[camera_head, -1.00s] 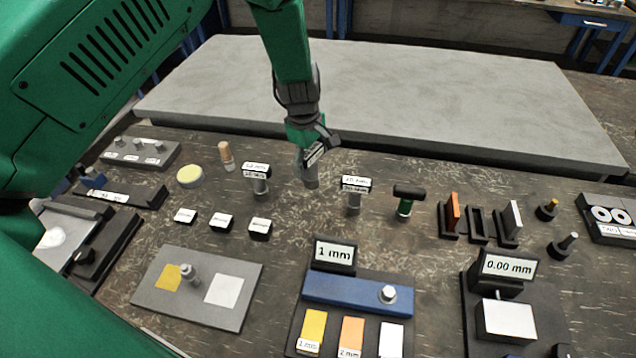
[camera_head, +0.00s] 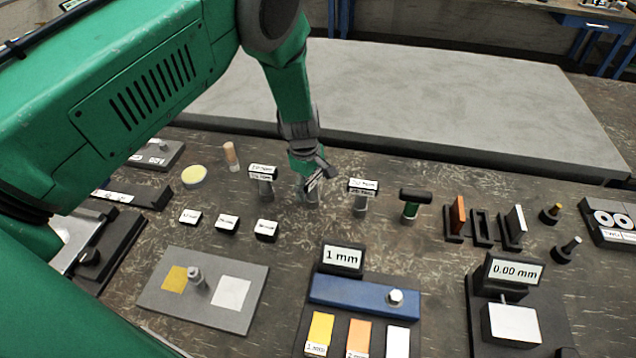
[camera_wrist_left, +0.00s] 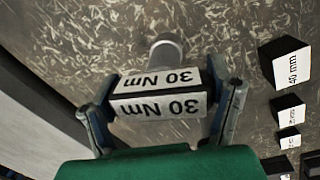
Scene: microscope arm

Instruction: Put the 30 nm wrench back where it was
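My left gripper (camera_head: 314,179) points down in the head view and is shut on the black head of the 30 nm wrench (camera_head: 312,197). In the left wrist view, the fingers (camera_wrist_left: 162,78) press on both ends of the wrench's labelled head (camera_wrist_left: 160,92), which reads "30 Nm" twice. Its grey round shaft (camera_wrist_left: 166,46) points away from the wrist. The wrench is upright between two similar labelled wrenches, one to its left (camera_head: 262,190) and one to its right (camera_head: 360,206). Its lower end is at or just above the bench; I cannot tell which. My right gripper is out of view.
Three small labelled blocks (camera_head: 227,224) stand left of the wrench, nearer me. A dark-green-handled tool (camera_head: 412,208) stands to the right. A blue bar fixture (camera_head: 350,293) lies in front. A large grey slab (camera_head: 420,110) lies behind.

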